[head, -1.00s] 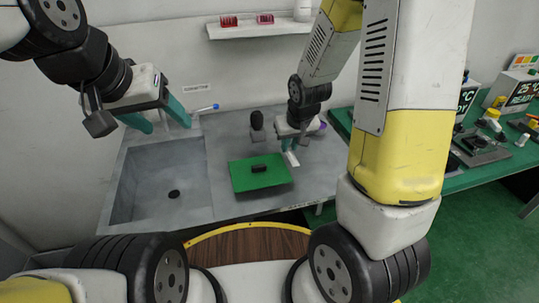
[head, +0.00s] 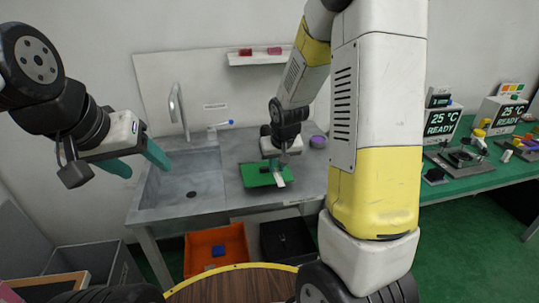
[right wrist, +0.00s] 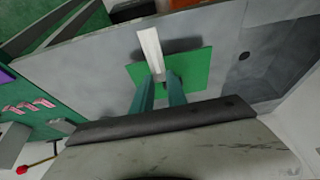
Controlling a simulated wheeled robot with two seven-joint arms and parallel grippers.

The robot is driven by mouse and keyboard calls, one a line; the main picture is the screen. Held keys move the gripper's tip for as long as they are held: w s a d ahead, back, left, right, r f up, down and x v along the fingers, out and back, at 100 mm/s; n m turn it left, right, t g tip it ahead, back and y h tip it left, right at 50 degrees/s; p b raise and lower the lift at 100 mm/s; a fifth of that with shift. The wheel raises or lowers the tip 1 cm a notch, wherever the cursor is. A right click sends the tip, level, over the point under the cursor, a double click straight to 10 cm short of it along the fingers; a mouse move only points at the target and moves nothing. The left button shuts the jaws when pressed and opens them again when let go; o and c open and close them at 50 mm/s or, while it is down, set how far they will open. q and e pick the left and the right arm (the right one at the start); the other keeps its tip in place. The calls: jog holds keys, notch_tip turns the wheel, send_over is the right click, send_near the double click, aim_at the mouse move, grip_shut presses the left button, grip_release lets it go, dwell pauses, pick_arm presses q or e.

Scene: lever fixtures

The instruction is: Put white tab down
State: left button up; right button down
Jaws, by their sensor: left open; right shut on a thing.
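The white tab (head: 281,180) is a narrow white strip held in my right gripper (head: 274,165), over the front right part of a green mat (head: 250,175) on the grey counter. In the right wrist view the white tab (right wrist: 149,48) sticks out from between the teal fingers of my right gripper (right wrist: 163,84), with the green mat (right wrist: 196,70) behind it. I cannot tell whether the tab touches the mat. My left gripper (head: 147,169) is open and empty at the left, in front of the sink.
The sink (head: 185,178) with a tall faucet (head: 179,108) is left of the mat. A purple round thing (head: 318,142) lies at the back right. An orange bin (head: 200,262) and a black bin (head: 287,240) stand below. A green bench (head: 480,172) with devices is at the right.

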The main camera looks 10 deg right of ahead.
jog(key=w+d, duration=0.1)
jog(key=w, duration=0.2)
jog(key=w+d, duration=0.1)
jog(key=w, duration=0.3)
jog(key=w+d+f, duration=0.1)
jog(key=w, duration=0.3)
jog(key=shift+d+f, duration=0.1)
jog(key=shift+d, duration=0.1)
jog(key=shift+s+f, duration=0.15)
jog(key=shift+f, duration=1.55)
jog(key=shift+f, duration=0.15)
jog(key=c, duration=1.3)
grip_release()
